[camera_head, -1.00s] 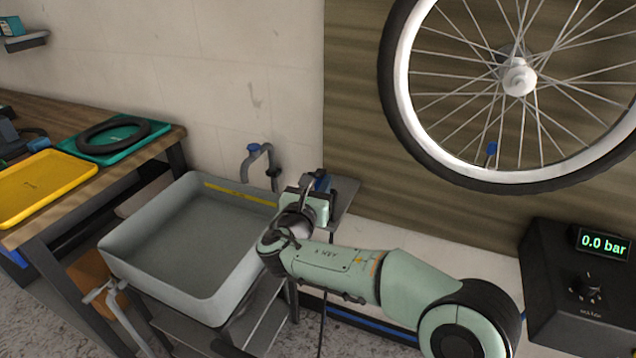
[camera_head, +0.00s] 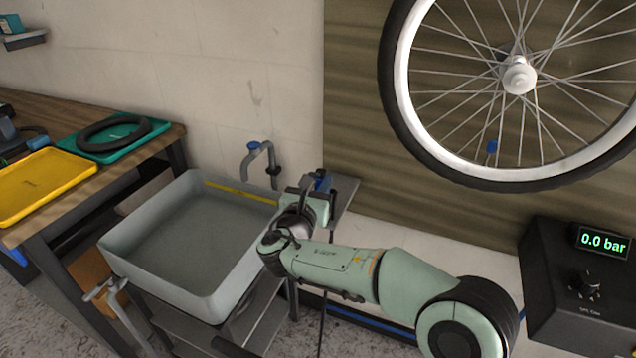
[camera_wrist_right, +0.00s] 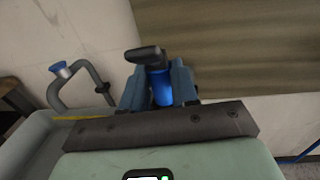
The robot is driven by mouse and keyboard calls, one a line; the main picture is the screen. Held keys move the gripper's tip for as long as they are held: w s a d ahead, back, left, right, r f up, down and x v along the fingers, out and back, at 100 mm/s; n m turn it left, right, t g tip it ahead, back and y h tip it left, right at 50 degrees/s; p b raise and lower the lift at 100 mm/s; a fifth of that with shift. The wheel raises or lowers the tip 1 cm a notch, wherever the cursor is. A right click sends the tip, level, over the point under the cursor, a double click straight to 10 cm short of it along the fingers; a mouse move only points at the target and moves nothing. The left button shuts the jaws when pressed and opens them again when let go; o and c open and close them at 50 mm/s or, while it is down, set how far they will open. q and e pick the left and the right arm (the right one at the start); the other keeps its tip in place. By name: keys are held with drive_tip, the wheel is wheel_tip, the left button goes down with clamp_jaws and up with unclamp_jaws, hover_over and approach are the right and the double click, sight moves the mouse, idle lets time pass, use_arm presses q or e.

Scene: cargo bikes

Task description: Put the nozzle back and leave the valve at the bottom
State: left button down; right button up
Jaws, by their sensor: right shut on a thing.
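The nozzle, a blue body with a black head, shows in the right wrist view (camera_wrist_right: 161,86) between the fingers. My right gripper (camera_wrist_right: 158,88) is shut on it. In the head view the right gripper (camera_head: 318,184) is at the right rear corner of the grey basin, and only a bit of the blue nozzle (camera_head: 323,180) shows. Whether the nozzle touches a holder is hidden. The wheel (camera_head: 402,112) hangs on the wooden panel. Its valve (camera_head: 492,148), with a blue end, is at the bottom of the rim, slightly left of centre. My left gripper is not in view.
The grey basin (camera_head: 150,262) is left of my right arm, with a tap (camera_head: 265,152) behind it. A grey ledge (camera_head: 346,188) is just beyond the gripper. A black box (camera_head: 560,290) with a 0.0 bar display stands at right. A workbench with trays is at left.

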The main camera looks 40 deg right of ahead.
drive_tip(key=shift+f, duration=0.15)
idle(0.3)
drive_tip(key=shift+f+b, duration=0.45)
drive_tip(key=shift+f, duration=0.1)
drive_tip(key=o, duration=1.2)
drive_tip(key=shift+c, duration=0.2)
drive_tip(key=shift+a, duration=0.15)
drive_tip(key=v, duration=1)
drive_tip(key=shift+p, duration=0.4)
